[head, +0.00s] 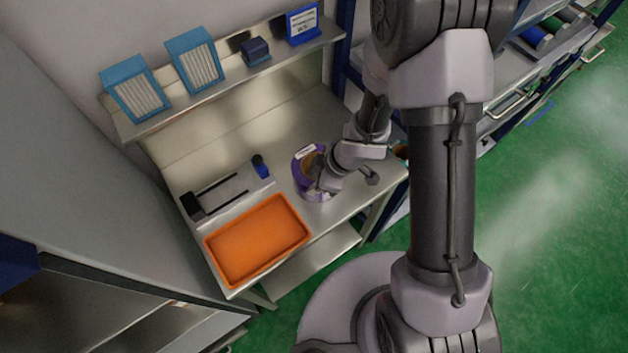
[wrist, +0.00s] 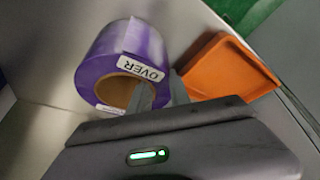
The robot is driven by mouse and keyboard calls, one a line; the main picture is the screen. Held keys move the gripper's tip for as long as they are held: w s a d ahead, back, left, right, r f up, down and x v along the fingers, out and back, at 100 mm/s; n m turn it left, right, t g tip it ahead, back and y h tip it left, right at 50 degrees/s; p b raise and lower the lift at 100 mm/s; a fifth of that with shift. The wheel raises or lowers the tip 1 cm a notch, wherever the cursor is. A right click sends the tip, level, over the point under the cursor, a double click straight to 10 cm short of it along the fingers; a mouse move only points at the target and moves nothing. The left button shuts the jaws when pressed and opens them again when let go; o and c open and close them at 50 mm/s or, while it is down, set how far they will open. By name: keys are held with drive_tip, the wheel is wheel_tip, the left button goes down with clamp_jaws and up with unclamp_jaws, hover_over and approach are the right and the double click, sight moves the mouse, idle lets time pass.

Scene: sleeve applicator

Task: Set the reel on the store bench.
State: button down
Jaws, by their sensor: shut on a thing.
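The reel (head: 300,157) is a purple roll with a tan core and a white label. It is at the metal bench (head: 345,196), right of the orange tray. In the wrist view the reel (wrist: 125,62) shows its open core and a label reading "OVER". My gripper (head: 318,180) is at the reel, with a finger in the core in the wrist view (wrist: 158,95). It is shut on the reel's wall. I cannot tell whether the reel touches the bench top.
The orange tray (head: 214,240) lies at the bench's front left. A grey device with a blue knob (head: 228,190) stands behind it. A shelf (head: 225,82) above holds blue bins and a small blue box. Green floor (head: 560,200) is open at the right.

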drive_tip(key=c, duration=1.2)
unclamp_jaws()
drive_tip(key=shift+a, duration=0.15)
